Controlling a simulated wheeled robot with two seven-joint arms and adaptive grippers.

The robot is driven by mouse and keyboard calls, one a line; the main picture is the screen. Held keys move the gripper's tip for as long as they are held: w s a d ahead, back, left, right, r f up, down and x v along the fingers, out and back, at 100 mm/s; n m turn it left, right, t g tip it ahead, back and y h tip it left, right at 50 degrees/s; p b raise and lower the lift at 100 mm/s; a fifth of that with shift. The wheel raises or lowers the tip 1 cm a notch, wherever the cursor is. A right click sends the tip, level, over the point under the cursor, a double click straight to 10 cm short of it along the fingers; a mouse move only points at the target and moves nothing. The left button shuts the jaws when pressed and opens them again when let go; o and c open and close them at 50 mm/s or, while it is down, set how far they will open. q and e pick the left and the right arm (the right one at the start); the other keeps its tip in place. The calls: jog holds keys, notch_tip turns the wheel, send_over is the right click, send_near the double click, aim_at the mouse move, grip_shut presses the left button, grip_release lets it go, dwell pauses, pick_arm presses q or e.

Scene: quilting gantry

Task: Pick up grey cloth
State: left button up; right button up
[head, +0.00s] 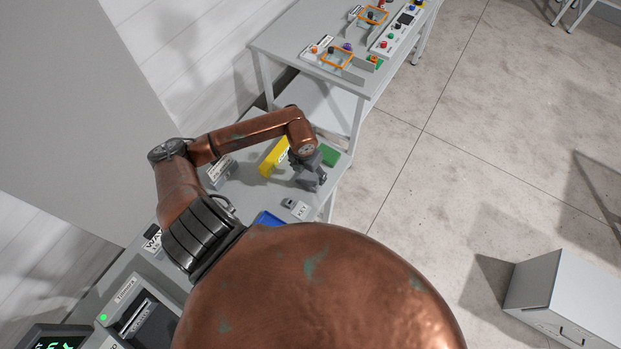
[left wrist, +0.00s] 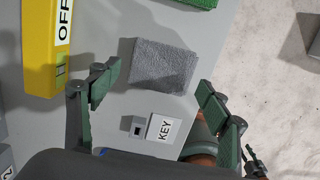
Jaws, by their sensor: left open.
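The grey cloth (left wrist: 160,66) is a folded, rough-textured rectangle lying flat on the grey table in the left wrist view. My left gripper (left wrist: 160,84) is open, and its two green-padded fingers stand apart to the left and right of the cloth's near edge in the picture. Nothing is between the pads that I can see being gripped. My right gripper is not in view.
A yellow block marked OFF (left wrist: 42,45) stands left of the cloth. A green block (head: 329,155) lies beyond. A small grey holder (left wrist: 138,126) and a KEY label (left wrist: 164,129) are nearer. A blue item (head: 268,219) sits near the table edge. Open floor lies right.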

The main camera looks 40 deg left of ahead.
aim_at(309, 178)
pick_arm(q)
jog(key=o, duration=0.3)
jog(key=shift+w+d+f, duration=0.1)
jog(key=shift+w+f, duration=0.1)
jog(key=shift+f, duration=1)
jog(key=shift+o, duration=0.2)
jog(key=shift+f, duration=0.4)
jog(key=shift+c, duration=0.2)
jog(key=c, duration=1)
jog(key=shift+c, duration=0.2)
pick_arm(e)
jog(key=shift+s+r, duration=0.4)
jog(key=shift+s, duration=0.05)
